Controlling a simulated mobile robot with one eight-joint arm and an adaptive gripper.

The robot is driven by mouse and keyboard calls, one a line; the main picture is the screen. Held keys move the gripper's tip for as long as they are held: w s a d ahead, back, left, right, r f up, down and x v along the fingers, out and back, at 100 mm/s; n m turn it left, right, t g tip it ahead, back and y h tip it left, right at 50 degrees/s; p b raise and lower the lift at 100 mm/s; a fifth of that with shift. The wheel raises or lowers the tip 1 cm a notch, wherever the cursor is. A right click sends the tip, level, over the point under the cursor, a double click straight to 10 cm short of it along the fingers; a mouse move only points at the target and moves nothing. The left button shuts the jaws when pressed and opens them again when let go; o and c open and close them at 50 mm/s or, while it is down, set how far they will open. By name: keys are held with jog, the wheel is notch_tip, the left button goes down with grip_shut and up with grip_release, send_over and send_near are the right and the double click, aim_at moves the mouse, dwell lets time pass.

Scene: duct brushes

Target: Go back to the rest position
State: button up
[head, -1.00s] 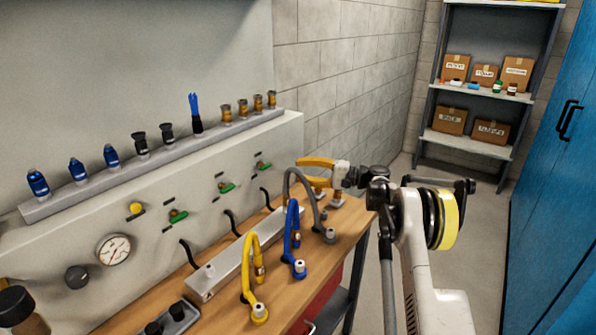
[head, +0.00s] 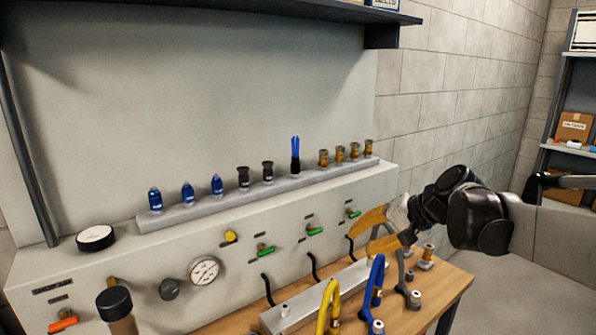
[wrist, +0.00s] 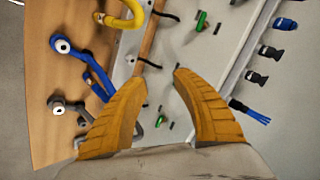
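My gripper (head: 360,240) has two orange fingers and comes in from the right, in front of the right part of the pale panel (head: 200,240). It is open, with a clear gap between the fingertips in the wrist view (wrist: 162,73) and nothing held there. The blue brush (head: 295,155) stands upright on the grey ledge (head: 205,211), behind and to the left of my gripper. It also shows in the wrist view (wrist: 250,111). The yellow hose (head: 328,305), blue hose (head: 377,275) and grey hose (head: 402,270) rise from the bench below my gripper, and the grey one is partly hidden.
The wooden bench (head: 440,285) holds a metal bar (head: 305,302). The panel carries a gauge (head: 205,270), green valves and knobs. Several fittings stand along the ledge. A dark shelf (head: 200,12) hangs above. Open floor lies right of the bench, with a shelf rack (head: 575,140) behind.

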jog(key=s+d+f+n+h, duration=0.1)
jog(key=s+f+h, duration=0.1)
jog(key=s, duration=0.6)
jog(key=s+d+f+n+h, duration=0.1)
jog(key=s+f+h, duration=0.1)
jog(key=s, duration=0.7)
jog(key=s+d+f+n+t+h, duration=0.1)
jog(key=s+f, duration=0.3)
jog(key=s, duration=0.5)
jog(key=shift+d+f+n+h, duration=0.35)
jog(key=shift+n+h, duration=0.15)
jog(key=shift+h, duration=0.2)
